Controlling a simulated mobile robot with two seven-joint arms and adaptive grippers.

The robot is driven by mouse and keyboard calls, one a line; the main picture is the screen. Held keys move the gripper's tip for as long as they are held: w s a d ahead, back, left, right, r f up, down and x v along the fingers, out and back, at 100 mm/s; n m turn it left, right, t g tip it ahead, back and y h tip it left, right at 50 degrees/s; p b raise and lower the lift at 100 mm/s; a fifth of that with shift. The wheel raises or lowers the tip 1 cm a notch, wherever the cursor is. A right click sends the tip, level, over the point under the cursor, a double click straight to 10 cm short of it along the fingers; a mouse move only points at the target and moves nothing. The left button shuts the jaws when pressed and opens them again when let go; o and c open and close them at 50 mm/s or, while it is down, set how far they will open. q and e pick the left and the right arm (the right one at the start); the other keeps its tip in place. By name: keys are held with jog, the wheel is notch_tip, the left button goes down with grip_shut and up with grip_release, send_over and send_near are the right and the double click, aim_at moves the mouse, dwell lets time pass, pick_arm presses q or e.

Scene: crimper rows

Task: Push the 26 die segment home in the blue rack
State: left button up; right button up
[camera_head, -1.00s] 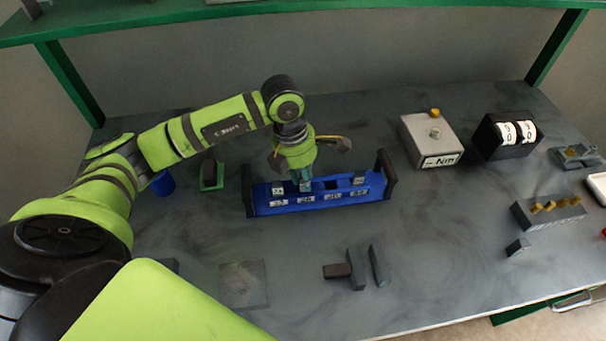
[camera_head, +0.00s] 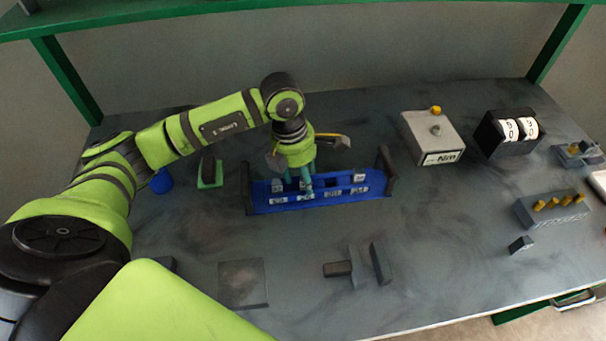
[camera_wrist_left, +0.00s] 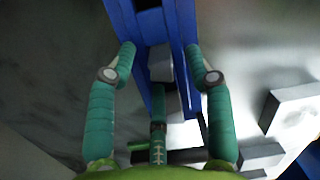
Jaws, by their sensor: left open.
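The blue rack (camera_head: 318,203) stands mid-table between two dark end plates, with a row of white labels too small to read. My left gripper (camera_head: 298,182) is over the left half of the rack, fingers pointing down and spread open. A grey block (camera_wrist_left: 160,66) sits in the rack's channel between the open fingers (camera_wrist_left: 164,62) in the left wrist view; I cannot read a number on it. Other grey segments stand in the rack, one near the left finger (camera_head: 278,184) and one at the right end (camera_head: 360,177). My right gripper is not in view.
Dark loose blocks (camera_head: 380,263) and a flat grey plate (camera_head: 242,283) lie in front of the rack. A torque box (camera_head: 431,140), a black dial counter (camera_head: 506,133) and a block with yellow pegs (camera_head: 550,209) are at right. A blue cup (camera_head: 162,181) is at left.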

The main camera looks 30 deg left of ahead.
aim_at(295, 185)
pick_arm(q)
notch_tip(295, 185, up, 11)
jog(key=a, duration=0.1)
jog(key=shift+s+a+r, duration=0.2)
jog(key=shift+s+a, duration=0.1)
jog(key=shift+s, duration=0.05)
dwell(0.4)
